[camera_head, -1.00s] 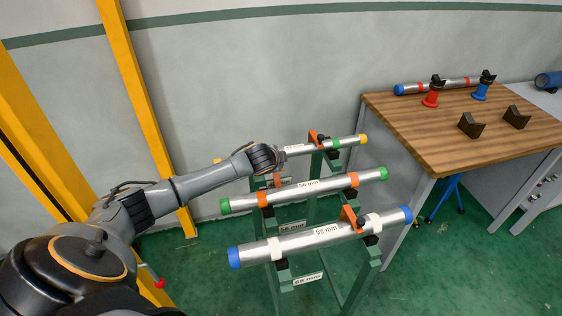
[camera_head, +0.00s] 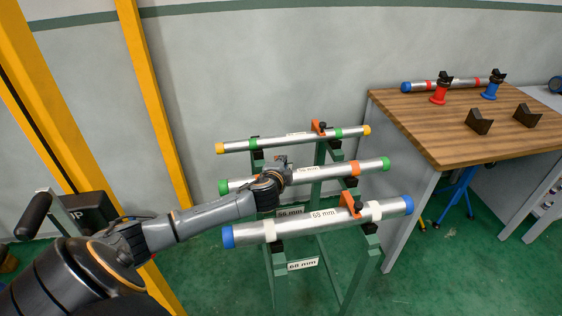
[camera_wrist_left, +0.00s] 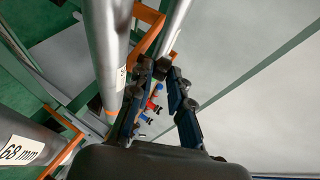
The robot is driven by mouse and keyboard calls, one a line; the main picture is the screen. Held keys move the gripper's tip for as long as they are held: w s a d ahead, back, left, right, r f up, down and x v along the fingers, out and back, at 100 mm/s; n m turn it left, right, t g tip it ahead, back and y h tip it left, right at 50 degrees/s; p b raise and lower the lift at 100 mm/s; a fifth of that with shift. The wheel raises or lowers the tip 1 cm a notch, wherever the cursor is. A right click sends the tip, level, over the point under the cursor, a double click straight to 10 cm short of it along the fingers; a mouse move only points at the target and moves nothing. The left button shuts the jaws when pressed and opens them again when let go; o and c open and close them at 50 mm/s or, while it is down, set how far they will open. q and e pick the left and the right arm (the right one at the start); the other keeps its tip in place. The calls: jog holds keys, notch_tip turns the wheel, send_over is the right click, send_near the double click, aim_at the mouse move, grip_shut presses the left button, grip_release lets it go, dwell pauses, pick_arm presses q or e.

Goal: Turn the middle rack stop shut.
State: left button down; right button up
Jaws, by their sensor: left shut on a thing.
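The middle pipe (camera_head: 372,165), with green ends and a 56 mm label, lies across the green rack. My left gripper (camera_head: 283,172) is at the left part of this pipe, over its left support. In the left wrist view my fingers (camera_wrist_left: 160,75) reach up beside the middle pipe (camera_wrist_left: 105,45). They are shut on the middle rack stop; the grip itself is largely hidden. An orange band (camera_wrist_left: 109,116) shows beside the left finger. An orange band (camera_head: 355,168) marks the pipe's right support. My right gripper is not in view.
The far pipe (camera_head: 290,140) has yellow ends and an orange stop (camera_head: 318,128). The near 68 mm pipe (camera_head: 290,228) has blue ends and an orange stop (camera_head: 350,205). A wooden workbench (camera_head: 420,118) stands right; a yellow post (camera_head: 150,100) stands left.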

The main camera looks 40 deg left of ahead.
pick_arm(q)
jog(key=shift+s+d+f, duration=0.45)
jog(key=shift+f, duration=0.2)
jog(key=shift+s+d+f, duration=0.4)
jog(key=shift+s+f, duration=0.05)
jog(key=shift+f, duration=0.15)
jog(key=c, duration=1.5)
grip_release()
jog(key=shift+f, duration=0.1)
jog(key=shift+c, duration=0.2)
jog(key=r+v, duration=0.1)
jog(key=v, duration=1.1)
jog(key=shift+w, duration=0.2)
